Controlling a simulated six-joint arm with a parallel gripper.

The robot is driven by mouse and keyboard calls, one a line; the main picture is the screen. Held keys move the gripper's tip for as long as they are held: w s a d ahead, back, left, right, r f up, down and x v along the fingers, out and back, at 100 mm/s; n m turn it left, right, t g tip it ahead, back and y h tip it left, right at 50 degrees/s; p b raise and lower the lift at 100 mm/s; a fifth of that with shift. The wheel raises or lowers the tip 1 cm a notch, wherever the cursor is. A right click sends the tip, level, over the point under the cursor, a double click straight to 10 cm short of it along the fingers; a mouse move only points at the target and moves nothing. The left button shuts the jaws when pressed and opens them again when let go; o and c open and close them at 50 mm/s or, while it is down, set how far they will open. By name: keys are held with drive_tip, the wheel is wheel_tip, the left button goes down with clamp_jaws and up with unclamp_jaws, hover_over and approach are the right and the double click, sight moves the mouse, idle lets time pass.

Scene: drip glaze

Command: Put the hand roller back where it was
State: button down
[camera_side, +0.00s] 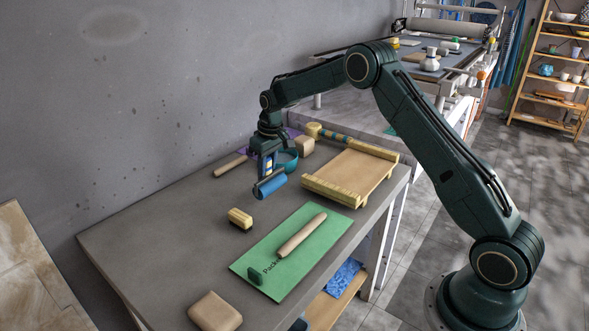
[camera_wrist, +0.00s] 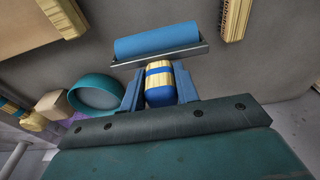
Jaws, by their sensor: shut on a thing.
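The hand roller has a blue cylinder (camera_side: 270,186) and a wooden handle with blue bands. In the wrist view its blue cylinder (camera_wrist: 157,40) sits in a dark metal frame, with the handle (camera_wrist: 160,84) between my fingers. My gripper (camera_side: 266,166) is shut on that handle, also seen in the wrist view (camera_wrist: 160,90). It points down and holds the roller over the grey table, left of the wooden-railed board. Whether the cylinder touches the table, I cannot tell.
A green mat (camera_side: 306,244) holds a wooden rolling pin (camera_side: 301,235). A brush (camera_side: 240,218) lies left of it, a clay block (camera_side: 215,312) in front. A teal bowl (camera_side: 288,160) stands close behind my gripper; the railed board (camera_side: 352,172) is to the right. The table's left part is clear.

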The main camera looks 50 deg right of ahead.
sight(268, 175)
drive_tip(key=shift+f, duration=2.4)
